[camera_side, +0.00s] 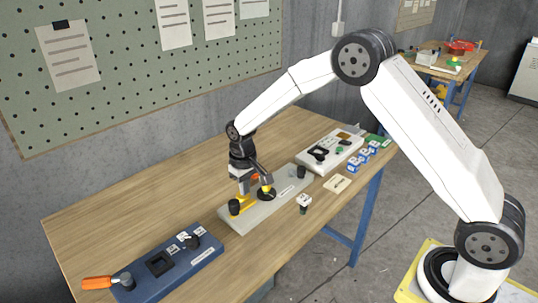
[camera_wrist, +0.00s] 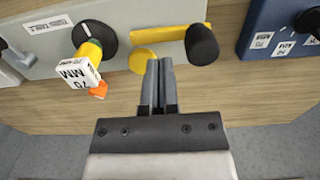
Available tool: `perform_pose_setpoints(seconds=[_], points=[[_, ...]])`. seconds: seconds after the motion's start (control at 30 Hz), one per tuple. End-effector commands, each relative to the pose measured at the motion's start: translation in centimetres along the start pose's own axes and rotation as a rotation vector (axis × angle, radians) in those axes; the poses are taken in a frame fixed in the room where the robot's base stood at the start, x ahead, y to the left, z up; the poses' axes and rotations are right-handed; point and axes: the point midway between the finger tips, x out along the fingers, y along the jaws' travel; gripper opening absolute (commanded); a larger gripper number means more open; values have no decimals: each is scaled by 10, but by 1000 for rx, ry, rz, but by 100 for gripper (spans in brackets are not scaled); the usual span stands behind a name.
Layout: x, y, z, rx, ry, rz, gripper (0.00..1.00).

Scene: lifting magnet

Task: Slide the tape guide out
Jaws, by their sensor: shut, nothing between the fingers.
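A yellow bar (camera_wrist: 165,33) with an upright black knob (camera_wrist: 202,45) at its right end lies across the grey plate (camera_wrist: 120,12); it looks like the tape guide. A yellow round piece (camera_wrist: 142,60) lies just below the bar. In the side view the yellow bar (camera_side: 247,207) and its black knob (camera_side: 234,207) are at the near left end of the plate, partly hidden by my gripper. My gripper (camera_wrist: 159,64) is shut and empty. Its fingertips are beside the yellow round piece and below the bar in the wrist view; contact cannot be told.
A black dial (camera_wrist: 96,40) with a yellow post and a white block marked 70 MM (camera_wrist: 77,74) stands left of my fingers. A blue fixture (camera_side: 165,265) with an orange handle lies left; a white panel (camera_side: 330,150) lies right.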

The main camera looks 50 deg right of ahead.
Motion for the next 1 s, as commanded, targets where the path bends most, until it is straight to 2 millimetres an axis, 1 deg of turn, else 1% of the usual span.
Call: perform_pose_setpoints(seconds=[0.8, 1.0], points=[[-46, 0, 0, 0, 0, 0, 0], [-50, 0, 0, 0, 0, 0, 0]])
